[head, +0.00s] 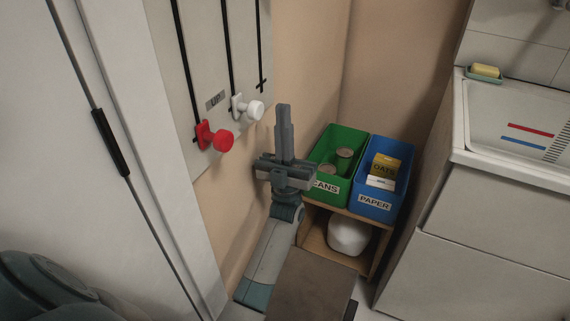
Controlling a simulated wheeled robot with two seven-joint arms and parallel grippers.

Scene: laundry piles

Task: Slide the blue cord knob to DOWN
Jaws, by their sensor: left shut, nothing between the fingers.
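A pale wall panel (174,55) has vertical black slots. A red knob (215,138) sits low on the left slot and a white knob (247,108) low on the middle slot. A third slot (261,45) on the right shows no knob in view. A grey UP label (215,100) is between the left and middle slots. The blue knob and a DOWN label are not seen. My left gripper (284,112) is shut and empty, fingers pointing up, just right of the panel and the white knob, apparently touching neither. My right gripper is not in view.
Right of my gripper, a green CANS bin (348,186) and a blue PAPER bin (378,212) stand on a wooden shelf (317,245) with a white rounded object (348,236) below. A sink unit (500,235) is at right, a pale door (40,150) at left.

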